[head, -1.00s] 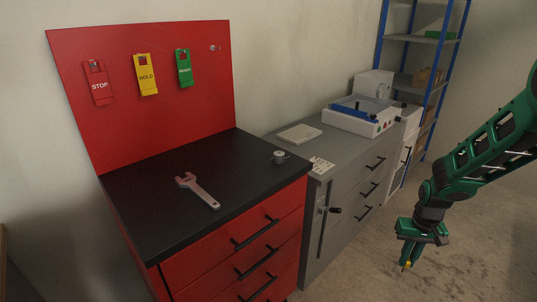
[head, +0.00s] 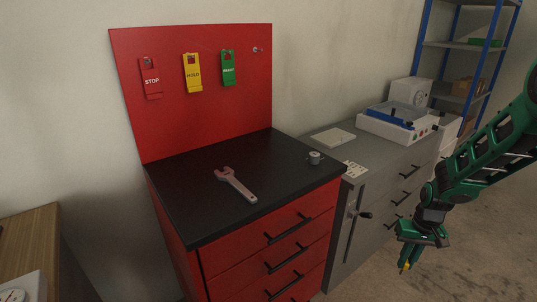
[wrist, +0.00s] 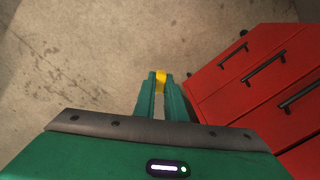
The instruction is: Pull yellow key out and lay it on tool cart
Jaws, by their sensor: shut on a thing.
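My gripper (head: 405,265) is at the right of the head view, pointing down over the floor beside the grey cabinet. It is shut on the yellow key (wrist: 161,80), a small yellow piece that shows between the green fingertips in the wrist view. Most of the key is hidden by the fingers. The red tool cart (head: 262,248) stands to the left of my gripper, with a black top (head: 200,212) and a red back panel. The key is off the cart, apart from it.
A wrench (head: 236,184) and a small grey cylinder (head: 314,158) lie on the cart top; its front left is clear. STOP (head: 151,80), HOLD (head: 192,75) and READY (head: 228,70) tags hang on the panel. A grey cabinet (head: 385,180) adjoins the cart. A wooden table edge (head: 30,235) shows at left.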

